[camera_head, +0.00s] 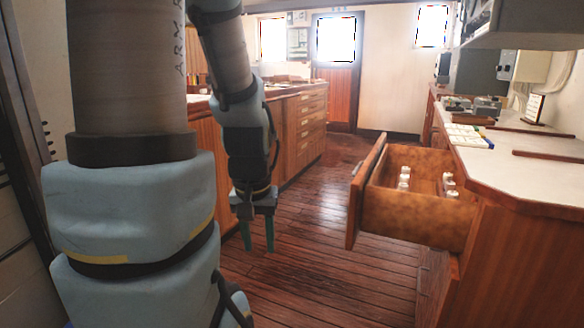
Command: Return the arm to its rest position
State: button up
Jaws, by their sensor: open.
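My arm (240,125) hangs down in the left half of the head view, with its blue and dark links bent downward. My gripper (257,235) points down over the wooden floor. Its two green fingers are apart with nothing between them. It is left of the open drawer and touches nothing that I can see. The large blue and brown links in the left foreground are mine and hide part of the room behind them.
An open wooden drawer (425,218) with several small white items juts out from the right counter (520,168). Wooden cabinets (305,125) stand behind my arm. The plank floor (330,240) between them is clear. A door (340,85) is at the back.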

notch_tip(320, 180, up, 16)
jog(key=p, duration=1.4)
jog(key=shift+r, duration=0.25)
jog(key=shift+o, duration=0.5)
